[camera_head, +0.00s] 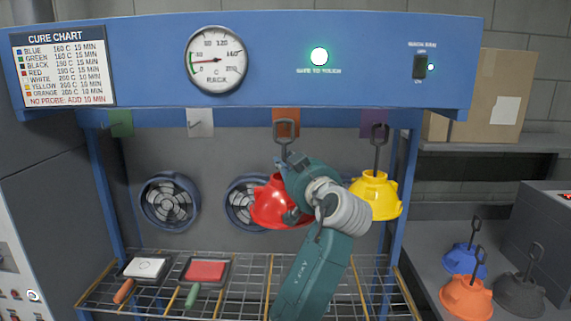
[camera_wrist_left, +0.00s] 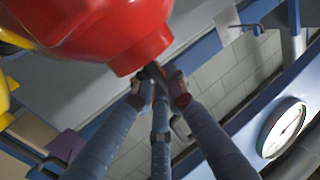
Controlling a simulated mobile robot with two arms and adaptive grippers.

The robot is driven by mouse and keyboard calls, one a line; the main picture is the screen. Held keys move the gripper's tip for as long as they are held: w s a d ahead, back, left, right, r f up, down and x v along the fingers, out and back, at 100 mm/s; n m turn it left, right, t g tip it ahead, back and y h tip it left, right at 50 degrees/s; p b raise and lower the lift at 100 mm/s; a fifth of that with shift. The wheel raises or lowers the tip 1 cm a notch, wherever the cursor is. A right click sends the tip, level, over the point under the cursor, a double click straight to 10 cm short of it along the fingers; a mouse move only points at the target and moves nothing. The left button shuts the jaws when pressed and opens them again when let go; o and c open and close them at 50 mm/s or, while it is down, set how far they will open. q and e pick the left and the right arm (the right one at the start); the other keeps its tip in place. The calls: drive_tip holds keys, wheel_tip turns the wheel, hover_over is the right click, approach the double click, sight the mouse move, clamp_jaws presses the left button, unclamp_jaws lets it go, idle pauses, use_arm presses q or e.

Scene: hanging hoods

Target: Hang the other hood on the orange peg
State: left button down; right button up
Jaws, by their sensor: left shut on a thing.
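A red hood (camera_head: 272,207) with a dark hook on top is in front of the rack's back panel. Its hook loop (camera_head: 282,132) overlaps the orange tag (camera_head: 292,118); I cannot tell whether it sits on the peg. My left gripper (camera_head: 286,166) is shut on the red hood near its neck; in the left wrist view the fingers (camera_wrist_left: 160,85) close under the red hood (camera_wrist_left: 95,28). My arm hides part of the hood. A yellow hood (camera_head: 374,192) hangs at the purple tag (camera_head: 375,121), just to the right. My right gripper is not in view.
The green tag (camera_head: 122,122) and white tag (camera_head: 200,121) have no hood below them. Two fans (camera_head: 170,202) sit behind. A wire shelf (camera_head: 240,270) holds two small pans. Blue, orange and black hoods (camera_head: 466,297) stand on the right counter. A green "safe to touch" lamp (camera_head: 319,56) is lit.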

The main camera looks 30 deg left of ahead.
use_arm(q)
drive_tip(key=shift+w+a, duration=0.4)
drive_tip(key=shift+w, duration=0.2)
drive_tip(key=shift+w+a, duration=0.35)
drive_tip(key=shift+w, duration=0.25)
drive_tip(key=shift+w+a, duration=0.15)
drive_tip(key=shift+w, duration=0.1)
drive_tip(key=shift+w+a+f, duration=0.1)
drive_tip(key=shift+w+a, duration=0.15)
drive_tip(key=shift+w, duration=0.25)
drive_tip(key=shift+w+a, duration=0.2)
drive_tip(key=shift+w+a+b, duration=0.3)
drive_tip(key=shift+w+a, duration=0.2)
drive_tip(key=shift+w, duration=0.3)
drive_tip(key=shift+w+a+b, duration=0.3)
drive_tip(key=shift+w+a, duration=0.15)
drive_tip(key=shift+w, duration=0.35)
drive_tip(key=shift+w+a, duration=0.1)
